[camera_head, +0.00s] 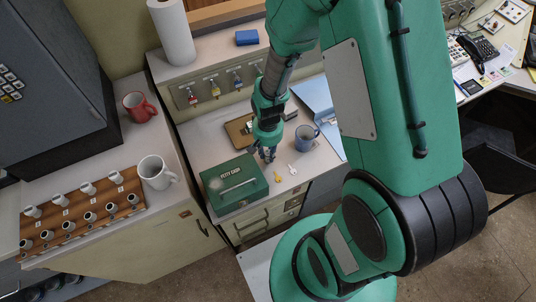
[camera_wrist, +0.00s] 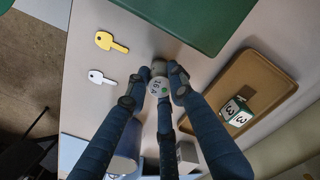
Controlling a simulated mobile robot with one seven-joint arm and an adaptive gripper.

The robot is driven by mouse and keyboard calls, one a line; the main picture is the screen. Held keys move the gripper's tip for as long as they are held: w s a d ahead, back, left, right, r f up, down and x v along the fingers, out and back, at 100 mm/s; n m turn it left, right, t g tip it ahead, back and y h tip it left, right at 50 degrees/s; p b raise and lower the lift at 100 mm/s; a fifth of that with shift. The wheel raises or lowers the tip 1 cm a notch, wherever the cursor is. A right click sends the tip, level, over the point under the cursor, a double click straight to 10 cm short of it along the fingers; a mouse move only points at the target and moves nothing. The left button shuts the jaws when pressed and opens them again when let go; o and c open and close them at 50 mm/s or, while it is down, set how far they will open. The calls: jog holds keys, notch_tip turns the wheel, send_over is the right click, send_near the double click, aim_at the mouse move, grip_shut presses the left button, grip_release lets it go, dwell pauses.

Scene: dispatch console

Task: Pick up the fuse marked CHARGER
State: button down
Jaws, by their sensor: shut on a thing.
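My gripper (camera_head: 267,153) is low over the counter, between the green cash box and the blue mug. In the wrist view its fingers (camera_wrist: 158,80) are shut around a small white round-ended fuse (camera_wrist: 158,88). The fuse's end bears small dark print and a green spot; I cannot read the word CHARGER on it. In the head view the fuse is hidden by the fingers. Whether it still touches the counter cannot be told. Another small pale object (camera_wrist: 186,152) shows partly behind the fingers in the wrist view.
The green cash box (camera_head: 233,186) stands left of my gripper, the blue mug (camera_head: 306,138) right. A yellow key (camera_head: 278,177) and a white key (camera_head: 292,169) lie in front. A wooden rack (camera_head: 75,212) of white cylinders stands left.

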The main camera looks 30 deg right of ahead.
aim_at(269, 150)
jog(key=shift+r, duration=0.15)
jog(key=shift+r, duration=0.55)
jog(key=shift+s+r+p, duration=0.3)
jog(key=shift+r+p, duration=0.15)
jog(key=shift+r, duration=0.2)
jog(key=shift+s+r+p, duration=0.3)
jog(key=shift+r+p, duration=0.1)
jog(key=shift+r, duration=0.2)
jog(key=s+a+r+p, duration=0.1)
jog(key=s+p, duration=0.1)
jog(key=s, duration=1.2)
jog(key=shift+s, duration=0.4)
jog(key=shift+a, duration=0.1)
